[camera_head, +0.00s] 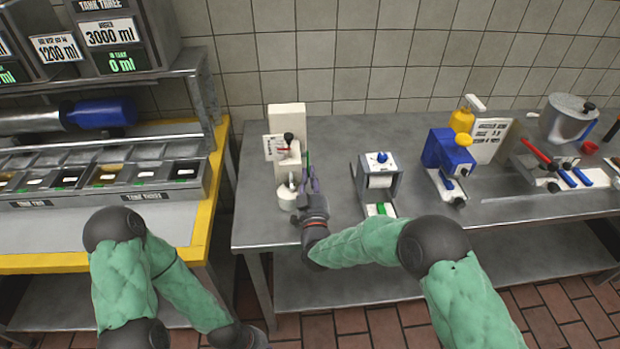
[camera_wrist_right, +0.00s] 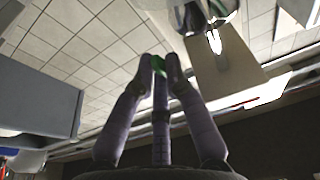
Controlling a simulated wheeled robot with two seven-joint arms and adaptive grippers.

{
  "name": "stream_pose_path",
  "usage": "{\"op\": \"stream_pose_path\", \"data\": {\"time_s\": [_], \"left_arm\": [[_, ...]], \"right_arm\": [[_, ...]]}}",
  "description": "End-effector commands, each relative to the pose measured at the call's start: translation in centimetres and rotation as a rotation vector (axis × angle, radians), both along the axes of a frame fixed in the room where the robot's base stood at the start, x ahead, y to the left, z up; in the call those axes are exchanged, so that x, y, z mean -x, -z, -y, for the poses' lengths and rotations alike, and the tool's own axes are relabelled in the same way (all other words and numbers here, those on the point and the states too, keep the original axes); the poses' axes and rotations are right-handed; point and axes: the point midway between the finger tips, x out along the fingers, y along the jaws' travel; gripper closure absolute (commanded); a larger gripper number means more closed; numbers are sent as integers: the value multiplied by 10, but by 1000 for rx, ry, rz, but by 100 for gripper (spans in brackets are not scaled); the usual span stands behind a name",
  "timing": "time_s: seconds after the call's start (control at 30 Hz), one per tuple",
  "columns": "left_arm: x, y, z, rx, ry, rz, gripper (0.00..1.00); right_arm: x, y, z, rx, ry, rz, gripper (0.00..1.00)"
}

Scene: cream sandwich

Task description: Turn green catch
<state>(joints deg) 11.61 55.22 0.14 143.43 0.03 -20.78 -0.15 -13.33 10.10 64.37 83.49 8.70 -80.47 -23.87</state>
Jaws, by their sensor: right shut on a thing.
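The green catch (camera_wrist_right: 158,64) shows in the right wrist view between the tips of my right gripper (camera_wrist_right: 166,66), which is shut on it. In the head view the catch is a thin green sliver (camera_head: 308,158) on the right side of the cream machine (camera_head: 287,120). My right gripper (camera_head: 308,182) reaches up to that side from the front; its fingers hide most of the catch. My left arm hangs at the lower left, and its gripper is out of the picture.
A grey device with a blue knob (camera_head: 381,163) stands right of my right gripper. Farther right are a blue clamp-like machine (camera_head: 447,152), a yellow bottle (camera_head: 463,119) and a metal pot (camera_head: 566,117). Ingredient bins (camera_head: 106,174) line the left counter. The metal table's front (camera_head: 262,232) is clear.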

Motion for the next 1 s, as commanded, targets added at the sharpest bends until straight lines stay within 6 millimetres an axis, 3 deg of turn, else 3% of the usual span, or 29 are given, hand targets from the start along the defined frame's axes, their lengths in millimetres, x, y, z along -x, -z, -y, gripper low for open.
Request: {"op": "stream_pose_path", "data": {"time_s": [0.23, 0.27, 0.33, 0.77, 1.0], "left_arm": [[0, 0, 0, 0, 0, 0, 100], [0, 0, 0, 0, 0, 0, 100], [0, 0, 0, 0, 0, 0, 100], [0, 0, 0, 0, 0, 0, 100], [0, 0, 0, 0, 0, 0, 100]], "right_arm": [[1, 2, 0, 1, -1, -4, 100], [1, 2, 0, 1, -1, -4, 81], [1, 2, 0, 1, -1, -4, 63], [5, 2, 0, 0, -1, -3, 63], [43, 4, 0, 0, -2, -4, 63]]}}
